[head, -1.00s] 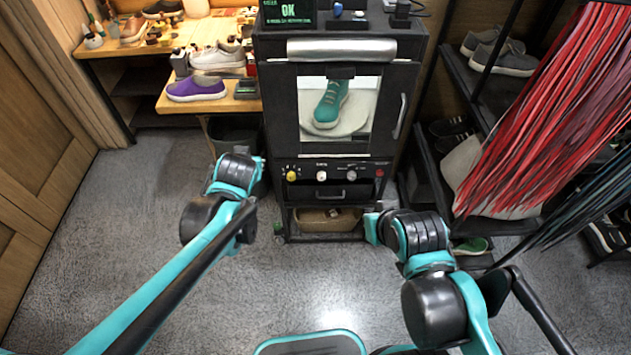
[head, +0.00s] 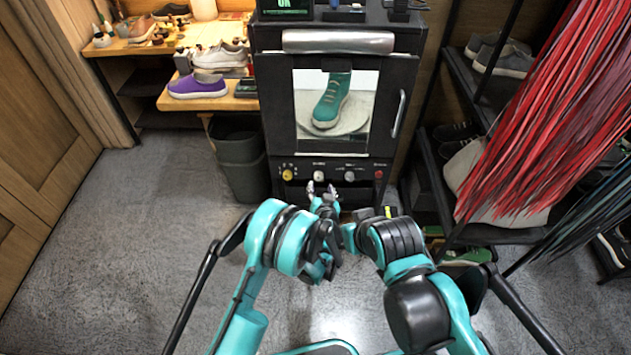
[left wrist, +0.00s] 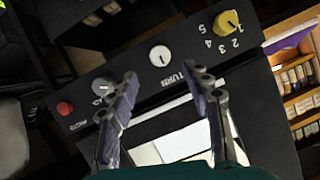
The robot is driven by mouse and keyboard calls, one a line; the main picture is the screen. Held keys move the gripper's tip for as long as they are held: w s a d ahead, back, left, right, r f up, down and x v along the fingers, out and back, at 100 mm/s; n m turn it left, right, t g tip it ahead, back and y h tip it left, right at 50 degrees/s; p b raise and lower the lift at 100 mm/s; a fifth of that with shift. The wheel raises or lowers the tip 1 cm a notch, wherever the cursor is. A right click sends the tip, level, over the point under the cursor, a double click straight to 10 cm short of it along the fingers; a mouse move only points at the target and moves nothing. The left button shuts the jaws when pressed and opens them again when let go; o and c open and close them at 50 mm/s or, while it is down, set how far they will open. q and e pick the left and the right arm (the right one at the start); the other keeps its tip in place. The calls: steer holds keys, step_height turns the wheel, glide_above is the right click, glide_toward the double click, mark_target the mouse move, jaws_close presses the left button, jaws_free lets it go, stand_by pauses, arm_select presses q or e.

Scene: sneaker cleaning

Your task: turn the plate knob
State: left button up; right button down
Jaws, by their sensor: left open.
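The black cleaning cabinet (head: 272,110) has a row of controls below its window. The white knob (head: 319,175) on that row seems to be the plate knob. In the left wrist view the white knob (left wrist: 160,55) has lettering like "TURN" beside it. My left gripper (head: 321,189) is open just below and in front of this knob. In the left wrist view its two fingertips (left wrist: 160,76) lie on either side of the knob's line, apart from it, with nothing between them. A teal sneaker (head: 331,100) stands on the round plate (head: 352,122) behind the window. My right gripper is not visible.
A yellow knob (head: 287,174) sits left of the white one; a grey knob (head: 349,176) and red button (head: 379,174) sit right. A dark bin (head: 243,165) stands left of the cabinet. Red strands (head: 540,120) hang at right. My right arm is close beside the left.

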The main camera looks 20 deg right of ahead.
mark_target(319, 178)
arm_select(q)
steer(key=b+x, duration=0.2)
steer(key=x, duration=0.5)
steer(key=shift+w+f, duration=0.15)
steer(key=shift+w, duration=0.15)
